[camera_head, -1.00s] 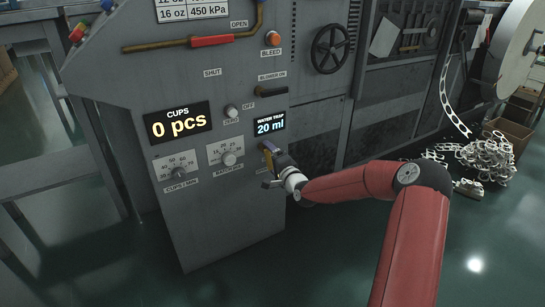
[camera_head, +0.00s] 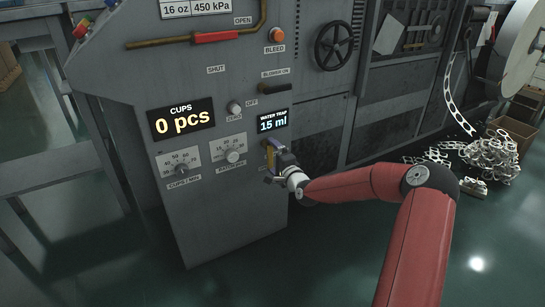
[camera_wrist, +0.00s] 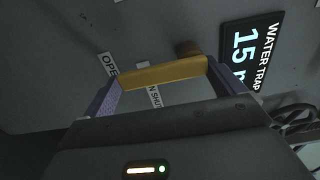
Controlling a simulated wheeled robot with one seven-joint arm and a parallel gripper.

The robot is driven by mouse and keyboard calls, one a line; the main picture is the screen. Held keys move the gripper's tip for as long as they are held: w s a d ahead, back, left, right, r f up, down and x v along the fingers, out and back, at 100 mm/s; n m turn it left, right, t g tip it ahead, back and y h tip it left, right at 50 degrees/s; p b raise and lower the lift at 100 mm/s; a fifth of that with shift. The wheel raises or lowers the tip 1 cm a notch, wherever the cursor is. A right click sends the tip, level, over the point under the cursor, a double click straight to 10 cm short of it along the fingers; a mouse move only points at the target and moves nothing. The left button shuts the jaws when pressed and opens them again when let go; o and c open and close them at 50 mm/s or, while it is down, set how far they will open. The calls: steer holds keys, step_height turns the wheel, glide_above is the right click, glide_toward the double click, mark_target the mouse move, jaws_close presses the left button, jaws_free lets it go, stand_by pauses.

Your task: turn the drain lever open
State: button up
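The drain lever (camera_wrist: 163,75) is a yellow bar below the water trap display, with a brown pivot (camera_wrist: 188,48) behind it in the wrist view. My gripper (camera_wrist: 162,88) has its two purple fingers at the two ends of the bar, and both appear to touch it. In the head view my gripper (camera_head: 274,158) is at the low right of the panel front, and the lever is mostly hidden there. The label OPEN (camera_wrist: 108,65) is left of the bar; a partly covered label ending in SHUT (camera_wrist: 155,97) shows below it. The water trap display (camera_head: 273,121) reads 15 ml.
The grey machine panel (camera_head: 215,210) carries knobs and a cups display (camera_head: 180,119) reading 0 pcs. A black handwheel (camera_head: 333,46) is above right of my gripper. White scrap (camera_head: 490,156) lies piled on the floor at right. Open floor lies in front.

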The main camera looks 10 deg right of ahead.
steer(key=shift+o, duration=0.3)
steer(key=shift+r, duration=0.1)
steer(key=v, duration=0.7)
steer(key=shift+s+p, duration=0.3)
steer(key=shift+s, duration=0.1)
